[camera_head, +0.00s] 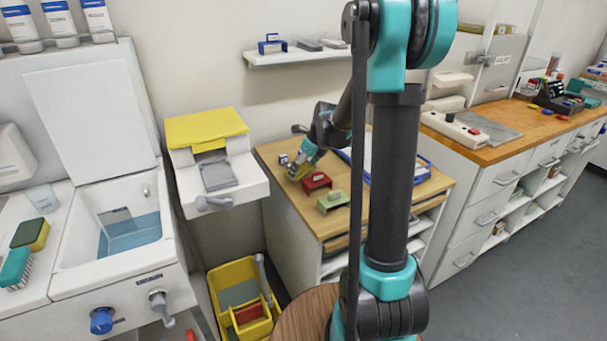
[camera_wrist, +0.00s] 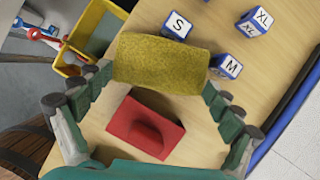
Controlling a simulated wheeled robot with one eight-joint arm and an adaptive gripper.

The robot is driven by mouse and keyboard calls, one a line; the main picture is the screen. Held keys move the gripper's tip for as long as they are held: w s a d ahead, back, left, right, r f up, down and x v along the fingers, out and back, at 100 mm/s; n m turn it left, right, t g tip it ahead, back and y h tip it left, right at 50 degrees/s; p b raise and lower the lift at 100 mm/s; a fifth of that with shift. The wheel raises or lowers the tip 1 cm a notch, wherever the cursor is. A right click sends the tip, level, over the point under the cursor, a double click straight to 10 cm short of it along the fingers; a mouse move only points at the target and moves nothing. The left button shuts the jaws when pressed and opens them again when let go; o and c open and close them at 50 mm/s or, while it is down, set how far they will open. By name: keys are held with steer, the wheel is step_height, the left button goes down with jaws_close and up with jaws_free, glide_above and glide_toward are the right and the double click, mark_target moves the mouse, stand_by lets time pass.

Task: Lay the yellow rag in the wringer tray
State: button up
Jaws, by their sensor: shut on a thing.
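The yellow rag (camera_wrist: 160,64) is a rough-textured block shape, gripped between the two green fingers of my gripper (camera_wrist: 157,82) in the wrist view. In the head view my gripper (camera_head: 302,168) is over the left part of the wooden worktop, with a bit of yellow rag (camera_head: 299,172) showing at its fingers. How far the rag is above the top is hard to tell. A white wall unit (camera_head: 256,186) with yellow top also has a lever.
A red handled block (camera_wrist: 143,128) and a green one (camera_head: 333,201) stand on the worktop (camera_head: 318,224). Lettered cubes S (camera_wrist: 176,24), M (camera_wrist: 225,66) and XL (camera_wrist: 256,22) are close to the rag. A blue-edged tray (camera_head: 424,165) lies right. The sink (camera_head: 75,252) is left.

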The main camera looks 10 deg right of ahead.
steer(key=shift+f, duration=1.15)
steer(key=o, duration=0.9)
steer(key=shift+c, duration=0.2)
